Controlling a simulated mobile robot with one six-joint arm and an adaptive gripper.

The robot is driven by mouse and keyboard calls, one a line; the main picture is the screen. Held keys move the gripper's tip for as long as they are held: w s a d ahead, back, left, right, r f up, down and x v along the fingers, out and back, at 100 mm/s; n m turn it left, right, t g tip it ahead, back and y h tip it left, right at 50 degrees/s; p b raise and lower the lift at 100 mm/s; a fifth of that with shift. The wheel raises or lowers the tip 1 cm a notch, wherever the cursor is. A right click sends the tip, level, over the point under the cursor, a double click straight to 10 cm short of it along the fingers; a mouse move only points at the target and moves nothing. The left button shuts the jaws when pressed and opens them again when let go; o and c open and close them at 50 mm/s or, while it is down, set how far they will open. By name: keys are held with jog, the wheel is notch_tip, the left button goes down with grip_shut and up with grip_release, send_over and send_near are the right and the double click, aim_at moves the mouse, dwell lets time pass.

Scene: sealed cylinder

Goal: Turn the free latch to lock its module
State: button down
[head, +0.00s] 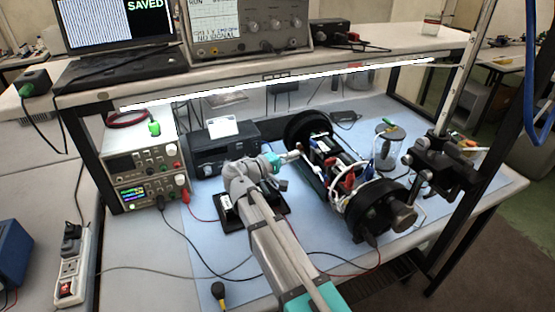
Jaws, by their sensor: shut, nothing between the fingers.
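An open cylinder assembly with black round end caps lies on the blue mat, and its rear end cap (308,128) and front end cap (385,210) show. Between the caps is a rack of dark modules (341,164) with small red parts (349,183) and white cables. The latches are too small to tell apart, so I cannot tell which one is free or how it is turned. My gripper (297,154) is shut and empty at the left side of the rack, near its rear half. I cannot tell whether its tip touches anything.
Stacked power supplies (146,165) and a black instrument (226,145) stand left and behind. A glass jar (387,147) and a clamp on a metal post (437,160) stand right of the cylinder. A shelf runs overhead.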

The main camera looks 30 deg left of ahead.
aim_at(315, 147)
jog(key=shift+x, duration=3.25)
jog(key=shift+a, duration=0.4)
jog(key=shift+s+d, duration=0.1)
jog(key=shift+d, duration=0.15)
jog(key=shift+y, duration=0.3)
